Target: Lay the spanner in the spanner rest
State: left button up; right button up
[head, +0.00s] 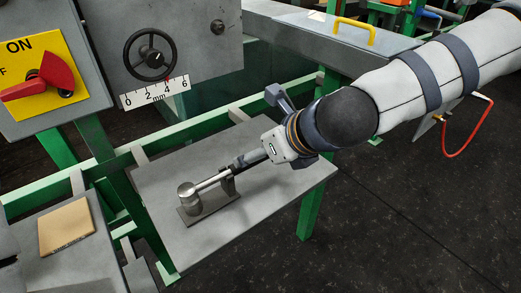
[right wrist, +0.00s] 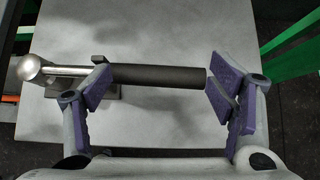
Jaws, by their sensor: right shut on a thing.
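The spanner (head: 212,180) has a thick silver head, a bright shaft and a dark handle. In the right wrist view its handle (right wrist: 160,75) spans the gap between my fingers, with its head at the left. The spanner rest (head: 206,211) is a small dark plate with an upright on the grey table; part of it shows in the right wrist view (right wrist: 111,92), below the shaft. The spanner lies across it; I cannot tell whether they touch. My right gripper (right wrist: 158,90) is shut on the spanner's handle.
The grey table (head: 290,180) is otherwise bare. A green rail (head: 190,126) runs behind it. A machine panel with a black handwheel (head: 150,54) and a red switch (head: 40,87) stands at the back left. A tan block (head: 66,227) lies at lower left.

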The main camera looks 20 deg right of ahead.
jog(key=shift+a+v, duration=0.2)
jog(key=shift+v, duration=2.65)
